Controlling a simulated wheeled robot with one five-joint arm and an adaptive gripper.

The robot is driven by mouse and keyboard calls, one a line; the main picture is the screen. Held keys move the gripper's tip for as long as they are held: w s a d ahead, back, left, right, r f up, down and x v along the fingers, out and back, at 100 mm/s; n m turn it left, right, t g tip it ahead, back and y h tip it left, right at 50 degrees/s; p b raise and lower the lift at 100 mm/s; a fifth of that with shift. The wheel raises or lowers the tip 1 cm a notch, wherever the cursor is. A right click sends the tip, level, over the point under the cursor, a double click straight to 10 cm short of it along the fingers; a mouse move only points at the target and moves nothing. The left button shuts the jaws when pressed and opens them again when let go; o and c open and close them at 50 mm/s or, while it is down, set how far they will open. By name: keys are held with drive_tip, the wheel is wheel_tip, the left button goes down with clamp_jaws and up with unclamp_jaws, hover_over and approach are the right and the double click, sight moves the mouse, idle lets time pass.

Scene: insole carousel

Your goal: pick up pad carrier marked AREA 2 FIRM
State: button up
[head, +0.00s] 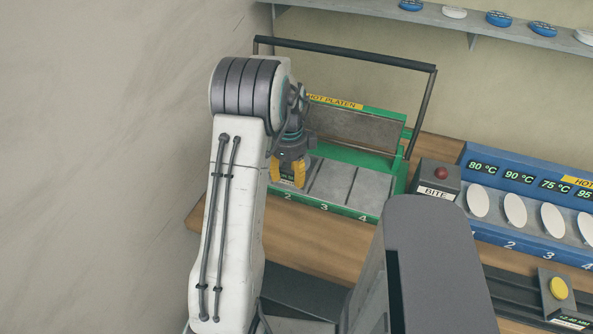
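My gripper (288,172) has yellow fingers and points down over the left end of the green hot platen station (342,208). The fingers stand apart. A small dark patch with faint green marks shows between them, and I cannot tell whether it is held or lies behind. Grey plates fill the station bays above the numbers 2, 3 and 4; the gripper hides the leftmost bay. No carrier readable as AREA 2 FIRM shows in the head view.
A black handle frame (345,52) rises around the station. A BITE box with a red button (440,173) stands to its right. A blue rack (520,245) holds several white oval pads. A shelf (480,22) above carries blue and white discs. Wood (320,246) is bare in front.

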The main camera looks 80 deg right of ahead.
clamp_jaws()
idle(0.5)
